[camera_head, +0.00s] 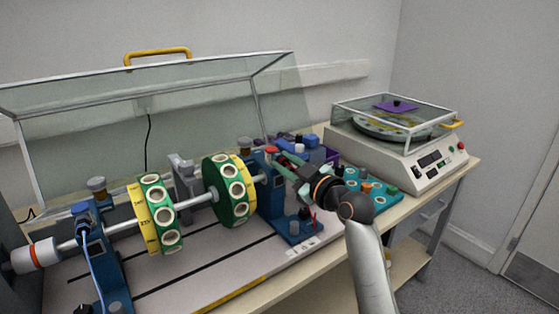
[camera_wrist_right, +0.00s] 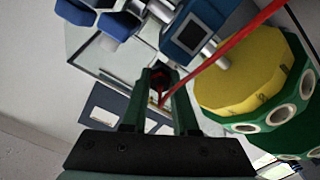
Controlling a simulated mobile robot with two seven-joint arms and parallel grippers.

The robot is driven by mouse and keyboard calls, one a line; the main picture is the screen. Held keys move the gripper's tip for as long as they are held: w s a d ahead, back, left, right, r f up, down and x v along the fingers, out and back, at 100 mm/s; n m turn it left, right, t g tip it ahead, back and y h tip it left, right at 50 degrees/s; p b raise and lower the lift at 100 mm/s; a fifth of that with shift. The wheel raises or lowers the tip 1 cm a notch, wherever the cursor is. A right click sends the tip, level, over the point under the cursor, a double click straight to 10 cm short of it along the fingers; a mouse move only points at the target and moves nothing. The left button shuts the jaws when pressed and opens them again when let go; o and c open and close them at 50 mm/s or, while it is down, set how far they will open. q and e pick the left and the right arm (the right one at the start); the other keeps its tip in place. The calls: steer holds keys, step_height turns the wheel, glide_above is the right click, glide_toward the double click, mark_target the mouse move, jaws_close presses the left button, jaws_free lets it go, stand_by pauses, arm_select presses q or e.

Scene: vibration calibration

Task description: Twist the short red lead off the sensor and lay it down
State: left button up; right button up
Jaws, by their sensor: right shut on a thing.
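My right gripper (camera_head: 284,163) reaches in from the right to the right-hand blue bearing stand (camera_head: 268,185). In the right wrist view its two green fingers (camera_wrist_right: 158,92) are shut on the dark red end of the short red lead (camera_wrist_right: 232,43). From there the lead runs up and right in a thin red line, past the blue block (camera_wrist_right: 190,33), and leaves the picture at the top. The sensor cannot be made out for sure, and whether the held end still touches it is unclear. My left gripper is not in view.
A green-and-yellow rotor disc (camera_head: 228,188) on the shaft is close left of my right gripper. A raised clear cover (camera_head: 150,75) stands behind. A blue-green tray (camera_head: 372,190) with small parts lies to the right, in front of a white balance machine (camera_head: 410,160).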

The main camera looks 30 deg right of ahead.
jaws_close()
steer(key=shift+n+b, duration=0.3)
steer(key=shift+n, duration=0.2)
steer(key=shift+n+b, duration=0.3)
steer(key=shift+n, duration=1.2)
steer(key=shift+n, duration=2)
